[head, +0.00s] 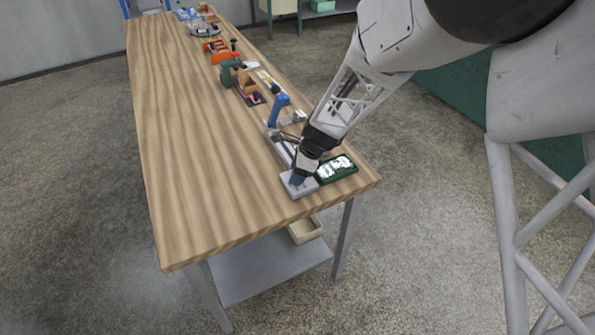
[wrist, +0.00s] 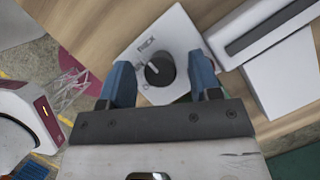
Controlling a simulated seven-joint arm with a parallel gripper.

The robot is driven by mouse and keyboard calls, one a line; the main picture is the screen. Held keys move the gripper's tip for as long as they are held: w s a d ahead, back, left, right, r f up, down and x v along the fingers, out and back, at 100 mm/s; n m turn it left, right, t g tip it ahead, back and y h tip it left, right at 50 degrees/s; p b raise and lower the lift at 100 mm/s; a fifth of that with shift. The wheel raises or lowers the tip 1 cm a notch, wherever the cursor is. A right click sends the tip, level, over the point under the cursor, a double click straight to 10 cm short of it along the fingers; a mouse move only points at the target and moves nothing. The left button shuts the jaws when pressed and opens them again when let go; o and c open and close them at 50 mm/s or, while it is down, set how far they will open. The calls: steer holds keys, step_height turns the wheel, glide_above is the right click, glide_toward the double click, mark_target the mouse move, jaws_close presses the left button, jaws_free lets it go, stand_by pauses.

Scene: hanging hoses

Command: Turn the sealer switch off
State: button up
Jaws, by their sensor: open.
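The sealer switch is a light grey box (head: 293,187) near the front right corner of the table. In the wrist view it carries a round dark knob (wrist: 160,70) with a pale pointer line and a small label beside it. My gripper (head: 303,174) is over the box, pointing down. In the wrist view its two blue fingers stand apart on the left and right of the knob, with visible gaps. In the head view my gripper hides the knob. The sealer (head: 280,148), a long pale body with a dark bar, lies just behind the box.
A dark green tray (head: 322,179) with white items stands close to the right of my gripper. A blue upright tool (head: 277,108) and an orange and green item (head: 240,78) stand farther back. The table's left half (head: 190,150) is clear.

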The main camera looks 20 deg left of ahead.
steer(key=shift+c, duration=0.4)
steer(key=c, duration=0.8)
steer(key=shift+c, duration=0.2)
